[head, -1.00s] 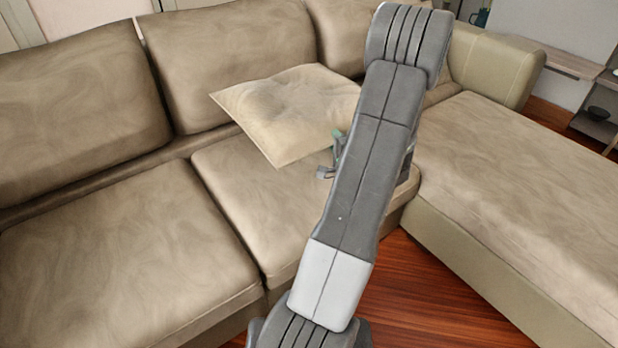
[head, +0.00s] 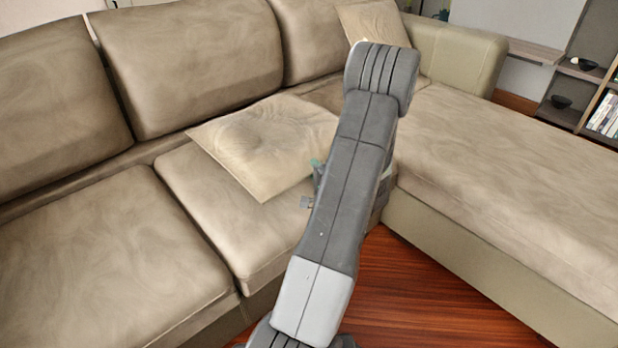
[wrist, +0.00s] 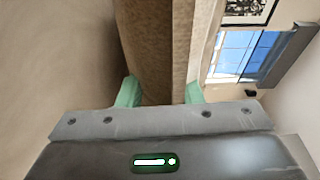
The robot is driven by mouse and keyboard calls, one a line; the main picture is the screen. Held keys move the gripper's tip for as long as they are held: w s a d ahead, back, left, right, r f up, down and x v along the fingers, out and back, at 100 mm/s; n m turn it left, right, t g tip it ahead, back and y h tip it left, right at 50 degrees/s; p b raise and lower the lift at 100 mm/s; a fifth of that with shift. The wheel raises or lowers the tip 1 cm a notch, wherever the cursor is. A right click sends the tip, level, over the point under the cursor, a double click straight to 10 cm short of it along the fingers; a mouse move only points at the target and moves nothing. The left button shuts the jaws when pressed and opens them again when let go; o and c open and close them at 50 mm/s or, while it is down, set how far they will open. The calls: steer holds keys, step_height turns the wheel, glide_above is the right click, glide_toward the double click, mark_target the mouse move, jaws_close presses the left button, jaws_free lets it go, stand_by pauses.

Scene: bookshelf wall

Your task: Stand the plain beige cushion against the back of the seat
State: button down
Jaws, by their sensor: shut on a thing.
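The plain beige cushion (head: 262,145) lies nearly flat over the middle seat (head: 220,225) of the sofa, its far edge near the foot of the backrest (head: 195,60). I cannot tell whether it touches the seat or hangs just above it. My gripper (head: 314,184) is shut on its right near side, mostly hidden behind my arm. In the wrist view, the green fingertips of my gripper (wrist: 161,93) stand on either side of a brown, fabric-like surface, which I cannot clearly make out.
Another beige cushion (head: 370,22) leans in the far corner by the armrest (head: 455,55). The wide chaise seat (head: 500,175) on the right is clear. The left seat (head: 95,265) is empty. Wooden floor (head: 400,270) shows in front. Shelves (head: 580,85) stand at far right.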

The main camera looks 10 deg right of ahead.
steer(key=shift+f+b, duration=0.55)
steer(key=shift+f, duration=1.1)
steer(key=shift+f+b, duration=0.25)
steer(key=shift+b, duration=0.05)
steer(key=c, duration=1)
jaws_free()
steer(key=shift+r, duration=0.1)
steer(key=shift+r+p, duration=0.2)
steer(key=shift+p, duration=0.2)
steer(key=p+v, duration=0.1)
steer(key=v, duration=1.1)
steer(key=shift+f+p, duration=0.2)
steer(key=shift+p, duration=0.1)
